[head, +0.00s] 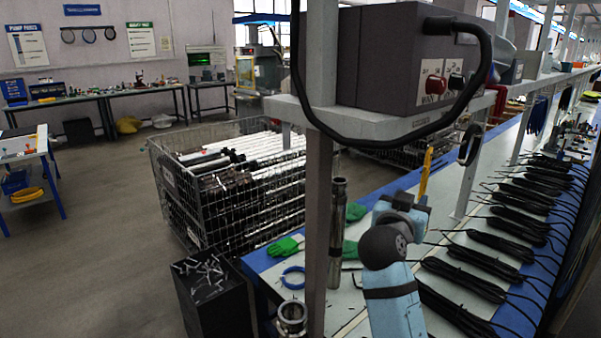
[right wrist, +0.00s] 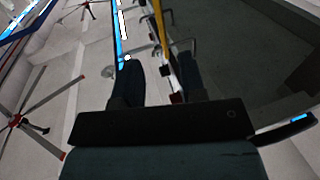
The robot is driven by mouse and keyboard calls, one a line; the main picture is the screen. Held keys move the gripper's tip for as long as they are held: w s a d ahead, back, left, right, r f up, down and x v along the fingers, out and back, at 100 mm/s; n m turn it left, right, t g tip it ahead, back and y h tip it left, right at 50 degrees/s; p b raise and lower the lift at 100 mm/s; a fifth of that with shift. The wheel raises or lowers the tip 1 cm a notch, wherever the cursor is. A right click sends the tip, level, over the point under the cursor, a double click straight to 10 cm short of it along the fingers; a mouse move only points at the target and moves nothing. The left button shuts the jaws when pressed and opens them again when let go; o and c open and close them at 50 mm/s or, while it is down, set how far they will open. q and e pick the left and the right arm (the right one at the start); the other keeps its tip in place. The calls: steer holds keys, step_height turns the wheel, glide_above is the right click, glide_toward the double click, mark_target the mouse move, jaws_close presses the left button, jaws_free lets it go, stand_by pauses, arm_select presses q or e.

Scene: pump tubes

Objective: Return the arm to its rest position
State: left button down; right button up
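My right arm (head: 392,285), light blue with dark grey joints, rises from the bottom of the head view above the workbench. Its gripper end points up and away, and its fingers are hard to make out there. In the right wrist view my right gripper (right wrist: 160,76) points toward the ceiling. Its two dark fingers stand apart with nothing visibly held between them. A yellow strip (right wrist: 158,28) shows beyond the fingers; it appears as a yellow upright piece (head: 426,170) in the head view. My left arm and gripper are not in view.
A grey post (head: 319,190) and shelf with a control box (head: 395,60) stand close to my arm. A metal tube (head: 337,232) stands upright on the bench near green gloves (head: 284,247). Black cable bundles (head: 470,262) line the right. A wire crate (head: 180,190) holds tubes.

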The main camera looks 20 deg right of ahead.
steer(key=s+a+f+n+t+y+p, duration=0.1)
steer(key=s+a+f+n+y, duration=0.15)
steer(key=f, duration=0.55)
steer(key=s+a+f+n+y+p, duration=0.1)
steer(key=a+f+n+y, duration=0.3)
steer(key=f, duration=0.3)
steer(key=s+a+f+n+t+y+p, duration=0.1)
steer(key=a+f+n+y, duration=0.25)
steer(key=f, duration=0.45)
steer(key=s+a+f+n+g+y, duration=0.1)
steer(key=s+a+f+y, duration=0.2)
steer(key=s+f, duration=0.5)
steer(key=s+a+f+n+g+y+p, duration=0.1)
steer(key=s+a+f+y, duration=0.3)
steer(key=s+f, duration=0.4)
steer(key=s+a+n+g, duration=0.1)
steer(key=s, duration=0.4)
steer(key=shift+a+f, duration=0.15)
steer(key=shift+f, duration=0.2)
